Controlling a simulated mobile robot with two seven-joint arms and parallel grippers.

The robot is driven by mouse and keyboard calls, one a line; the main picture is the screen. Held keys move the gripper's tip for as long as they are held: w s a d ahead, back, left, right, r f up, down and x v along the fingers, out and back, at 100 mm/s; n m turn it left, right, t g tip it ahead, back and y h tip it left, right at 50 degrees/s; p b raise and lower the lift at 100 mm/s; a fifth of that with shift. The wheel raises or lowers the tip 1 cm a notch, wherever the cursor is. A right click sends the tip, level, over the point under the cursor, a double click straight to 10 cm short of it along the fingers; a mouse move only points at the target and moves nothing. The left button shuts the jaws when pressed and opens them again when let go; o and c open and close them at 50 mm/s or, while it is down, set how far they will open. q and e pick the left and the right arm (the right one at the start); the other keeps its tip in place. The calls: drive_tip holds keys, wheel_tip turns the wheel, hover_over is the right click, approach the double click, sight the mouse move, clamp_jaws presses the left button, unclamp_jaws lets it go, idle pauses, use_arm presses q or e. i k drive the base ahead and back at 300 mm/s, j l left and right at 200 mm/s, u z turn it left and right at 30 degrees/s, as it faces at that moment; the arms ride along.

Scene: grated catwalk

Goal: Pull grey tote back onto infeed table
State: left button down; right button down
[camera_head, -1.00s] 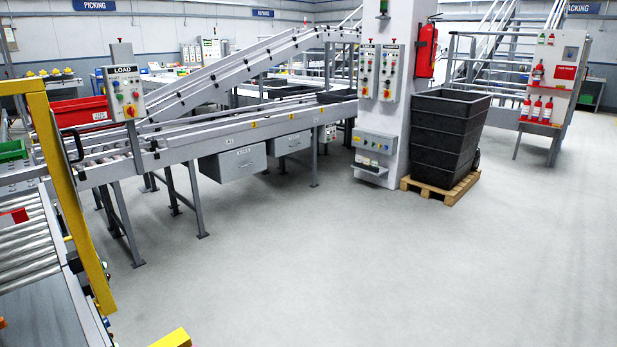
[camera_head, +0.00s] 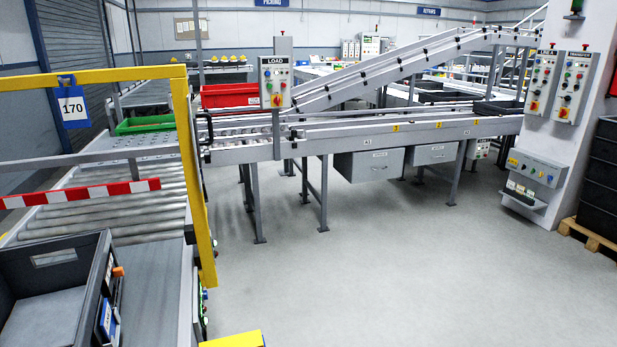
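A dark grey open tote (camera_head: 48,270) with a pale label on its inside wall is at the lower left, cut off by the picture's left and bottom edges. Its visible floor is lighter grey and looks empty. It stands at the near end of a grey roller table (camera_head: 130,215), beside a flat grey surface (camera_head: 155,285). I cannot tell which of these surfaces is the infeed table. What the tote rests on is hidden. Neither of my grippers is in view.
A yellow frame (camera_head: 196,180) and a red-and-white striped bar (camera_head: 80,193) cross the roller table. Green (camera_head: 145,124) and red (camera_head: 230,95) totes lie beyond. A yellow block (camera_head: 235,340) shows at bottom centre. The floor (camera_head: 400,270) to the right is clear.

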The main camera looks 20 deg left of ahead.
sight(67, 317)
drive_tip(key=i+l+u, duration=0.15)
drive_tip(key=u, duration=0.35)
drive_tip(key=i+l+u, duration=0.15)
drive_tip(key=u, duration=0.35)
drive_tip(key=l+u, duration=0.3)
drive_tip(key=u, duration=0.2)
drive_tip(key=i+l+u, duration=0.1)
drive_tip(key=l+u, duration=0.2)
drive_tip(key=u, duration=0.2)
